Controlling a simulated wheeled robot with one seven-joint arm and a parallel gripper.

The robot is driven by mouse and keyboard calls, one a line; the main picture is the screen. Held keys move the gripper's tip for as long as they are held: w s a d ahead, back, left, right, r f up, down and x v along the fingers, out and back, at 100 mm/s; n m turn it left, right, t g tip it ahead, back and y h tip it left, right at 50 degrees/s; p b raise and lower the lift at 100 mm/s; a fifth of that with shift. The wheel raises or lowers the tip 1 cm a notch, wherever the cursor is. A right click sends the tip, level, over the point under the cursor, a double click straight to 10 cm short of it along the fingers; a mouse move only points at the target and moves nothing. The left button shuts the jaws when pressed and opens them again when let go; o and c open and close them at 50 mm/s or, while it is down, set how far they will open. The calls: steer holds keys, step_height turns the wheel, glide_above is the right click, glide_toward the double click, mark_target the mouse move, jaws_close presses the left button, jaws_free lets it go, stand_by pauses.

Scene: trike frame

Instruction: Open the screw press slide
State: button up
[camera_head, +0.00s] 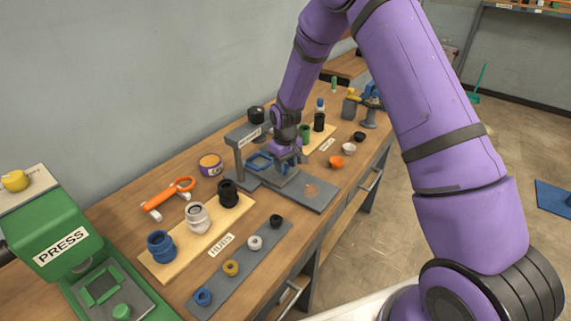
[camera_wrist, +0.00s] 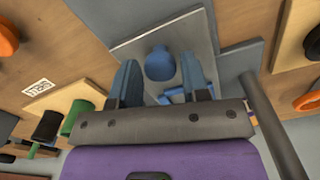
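A grey press-like stand (camera_head: 240,152) with a black knob on top and a small unreadable label stands mid-bench. Its flat grey slide plate (camera_head: 312,195) reaches toward the bench's front edge. In the wrist view, the light grey plate (camera_wrist: 205,35) carries a round blue knob (camera_wrist: 160,65) and a blue frame-like part (camera_wrist: 177,97). My gripper (camera_head: 287,158) points down over this plate. In the wrist view, my gripper (camera_wrist: 159,68) is open, with one finger each side of the blue knob and visible gaps. The fingertips' height above the plate is unclear.
A green machine marked PRESS (camera_head: 62,240) stands at the left. Hubs stand on a wooden board (camera_head: 170,262) and rings lie on a grey strip (camera_head: 228,285). An orange tool (camera_head: 165,197) and tape roll (camera_head: 210,165) lie behind. More small parts stand at the far right.

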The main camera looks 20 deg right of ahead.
jaws_close()
steer(key=s+d, duration=0.3)
steer(key=s, duration=0.1)
steer(key=s+d, duration=0.3)
steer(key=s, duration=0.1)
steer(key=s+d, duration=0.2)
steer(key=s, duration=0.2)
steer(key=shift+s+d, duration=0.1)
steer(key=shift+d, duration=0.3)
steer(key=shift+o, duration=1.9)
jaws_free()
step_height(320, 180, up, 11)
